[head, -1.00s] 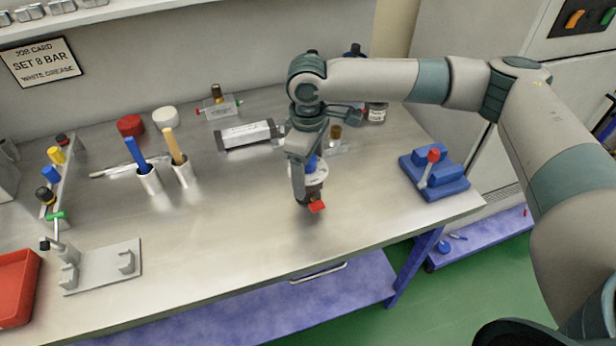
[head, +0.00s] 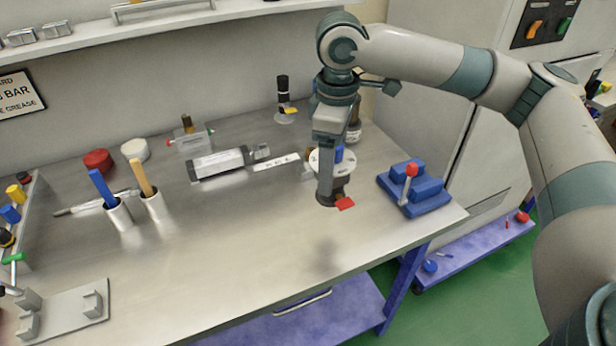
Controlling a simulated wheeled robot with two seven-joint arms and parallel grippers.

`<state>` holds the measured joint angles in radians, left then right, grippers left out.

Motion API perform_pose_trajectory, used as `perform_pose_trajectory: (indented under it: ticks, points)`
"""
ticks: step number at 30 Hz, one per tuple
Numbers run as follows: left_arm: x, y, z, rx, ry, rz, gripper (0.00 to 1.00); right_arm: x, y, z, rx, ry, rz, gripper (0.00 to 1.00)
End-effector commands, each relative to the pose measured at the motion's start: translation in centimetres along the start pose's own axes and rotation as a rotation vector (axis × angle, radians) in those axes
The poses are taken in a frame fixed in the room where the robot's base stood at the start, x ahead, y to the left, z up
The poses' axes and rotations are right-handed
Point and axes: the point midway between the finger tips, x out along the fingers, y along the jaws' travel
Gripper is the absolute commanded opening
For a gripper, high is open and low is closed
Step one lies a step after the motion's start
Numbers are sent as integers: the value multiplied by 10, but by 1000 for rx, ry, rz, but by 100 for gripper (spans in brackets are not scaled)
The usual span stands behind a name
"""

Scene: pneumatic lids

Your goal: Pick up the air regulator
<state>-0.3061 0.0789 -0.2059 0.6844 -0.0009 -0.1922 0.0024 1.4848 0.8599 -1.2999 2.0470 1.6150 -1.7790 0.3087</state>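The piece I take for the air regulator (head: 343,166) has a blue knob, a white round face with dark marks, a dark lower body and a red tab. My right gripper (head: 328,198) points down around it, with one grey finger crossing its front. The far finger and part of the body are hidden. The gripper appears shut on it and holds it above the bench, with a dark blurred patch on the metal in front. My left gripper is not in view.
A blue fixture with a red-knobbed lever (head: 425,190) stands close right, near the bench edge. A cylinder (head: 218,164) lies to the left. Behind are a black-topped unit (head: 283,92) and a dark jar (head: 354,130). The front middle of the bench (head: 230,240) is clear.

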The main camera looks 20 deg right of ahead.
Motion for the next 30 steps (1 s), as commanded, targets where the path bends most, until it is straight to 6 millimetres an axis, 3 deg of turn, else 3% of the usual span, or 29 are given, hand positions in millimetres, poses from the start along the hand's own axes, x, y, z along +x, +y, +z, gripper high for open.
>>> perform_pose_trajectory:
  ticks: [3,8,21,30]
  points:
    - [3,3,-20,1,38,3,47,-7,3,12,1,1,1,35]
    - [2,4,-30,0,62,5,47,-12,4,18,0,1,0,35]
    - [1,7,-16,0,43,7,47,-12,4,19,0,1,0,35]
    - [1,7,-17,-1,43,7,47,-8,1,16,52,-1,0,35]
